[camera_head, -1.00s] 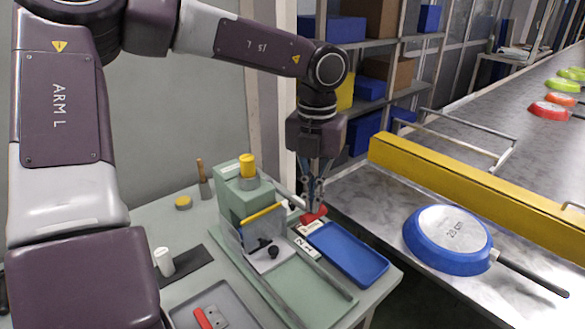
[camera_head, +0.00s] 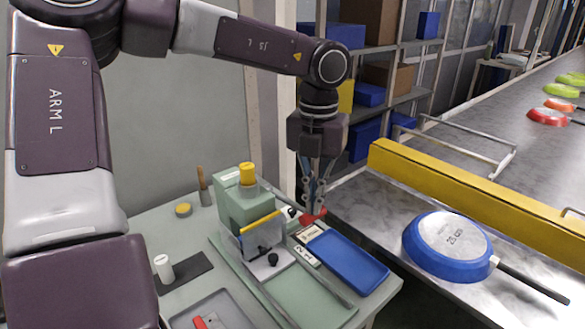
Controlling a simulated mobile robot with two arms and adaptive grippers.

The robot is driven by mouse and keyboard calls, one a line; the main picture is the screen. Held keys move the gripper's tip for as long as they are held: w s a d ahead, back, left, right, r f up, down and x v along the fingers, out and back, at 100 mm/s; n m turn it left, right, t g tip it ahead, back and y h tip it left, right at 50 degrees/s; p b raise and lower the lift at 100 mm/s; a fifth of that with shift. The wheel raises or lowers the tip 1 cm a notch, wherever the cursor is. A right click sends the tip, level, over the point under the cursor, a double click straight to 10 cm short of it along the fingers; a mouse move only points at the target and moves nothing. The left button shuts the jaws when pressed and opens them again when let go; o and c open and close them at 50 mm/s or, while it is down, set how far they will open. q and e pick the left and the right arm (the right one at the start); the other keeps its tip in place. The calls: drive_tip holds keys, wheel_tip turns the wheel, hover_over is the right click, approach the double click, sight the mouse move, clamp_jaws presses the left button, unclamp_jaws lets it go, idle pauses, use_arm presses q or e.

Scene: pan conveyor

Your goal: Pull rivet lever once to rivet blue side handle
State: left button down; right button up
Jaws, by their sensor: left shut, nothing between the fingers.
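The rivet press (camera_head: 236,206) is a green block with a yellow cap on a work table. Its lever runs to the right behind the press and ends in a red grip (camera_head: 313,216). My left gripper (camera_head: 314,207) points down at the red grip; its fingers are shut with nothing between them. I cannot tell whether the fingertips touch the grip. No blue side handle can be made out. My right gripper is out of view.
An empty blue tray (camera_head: 347,259) lies right of the press. A grey tray (camera_head: 228,304) with a red part is at the bottom edge. A white cylinder (camera_head: 163,267) stands on a dark mat. A yellow rail (camera_head: 470,193) borders the conveyor, which carries colored pans.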

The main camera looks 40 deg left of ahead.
use_arm(q)
drive_tip(key=shift+r+p, duration=1.5)
drive_tip(key=shift+r, duration=1.1)
drive_tip(key=shift+r+p, duration=0.45)
drive_tip(key=shift+r, duration=0.2)
wheel_tip(320, 180, up, 10)
drive_tip(key=d+p, duration=0.1)
drive_tip(key=p, duration=0.5)
drive_tip(key=shift+f, duration=0.15)
